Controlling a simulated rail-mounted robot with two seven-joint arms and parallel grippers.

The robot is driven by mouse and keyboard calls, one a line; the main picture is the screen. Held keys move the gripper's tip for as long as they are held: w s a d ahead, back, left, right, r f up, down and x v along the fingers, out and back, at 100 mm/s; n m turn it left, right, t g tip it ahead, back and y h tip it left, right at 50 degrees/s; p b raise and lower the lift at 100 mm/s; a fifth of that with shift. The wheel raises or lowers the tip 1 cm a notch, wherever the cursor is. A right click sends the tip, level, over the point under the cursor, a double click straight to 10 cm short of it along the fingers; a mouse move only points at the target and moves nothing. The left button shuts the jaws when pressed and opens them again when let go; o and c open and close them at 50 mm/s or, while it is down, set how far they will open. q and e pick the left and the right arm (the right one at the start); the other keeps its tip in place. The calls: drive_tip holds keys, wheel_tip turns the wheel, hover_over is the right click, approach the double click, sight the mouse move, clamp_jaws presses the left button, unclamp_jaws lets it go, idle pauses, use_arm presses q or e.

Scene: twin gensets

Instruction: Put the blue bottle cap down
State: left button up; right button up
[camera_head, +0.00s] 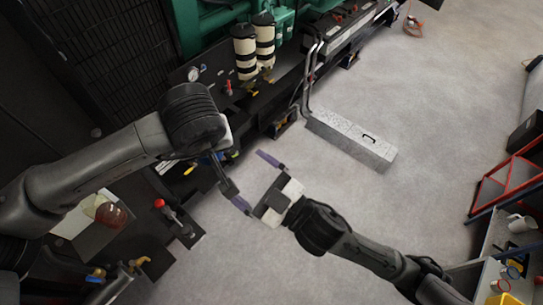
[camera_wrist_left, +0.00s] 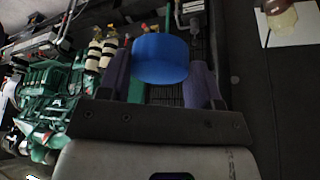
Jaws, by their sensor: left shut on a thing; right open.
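The blue bottle cap (camera_wrist_left: 160,58) is a plain blue round cap in the left wrist view. My left gripper (camera_wrist_left: 161,80) is shut on it, with one dark finger on each side. In the head view my left wrist (camera_head: 195,115) is above the dark frame of the green genset, and it mostly hides its own fingers; I cannot make out the cap clearly there. My right gripper (camera_head: 253,179) is open and empty, its two purple fingers spread over the floor, close to the right of the left wrist.
The green genset (camera_wrist_left: 45,105) has cream-and-black filters (camera_head: 244,52). A pale sheet with a round jar (camera_head: 110,214) lies at lower left, near a red-knobbed valve (camera_head: 159,203). A grey block (camera_head: 350,138) stands on open floor. A shelf at right holds a mug (camera_head: 521,223) and tape rolls.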

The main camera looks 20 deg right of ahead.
drive_tip(key=w+d+f+m+g+y, duration=0.1)
drive_tip(key=w+d+m+g, duration=0.1)
drive_tip(key=w+d+g, duration=0.45)
drive_tip(key=a+n+g+y, duration=0.1)
drive_tip(key=a, duration=0.3)
drive_tip(key=w+a+g, duration=0.1)
drive_tip(key=a, duration=0.3)
drive_tip(key=a+n+g+y, duration=0.1)
drive_tip(key=a, duration=0.3)
drive_tip(key=shift+w+n+y, duration=0.3)
drive_tip(key=shift+w, duration=0.1)
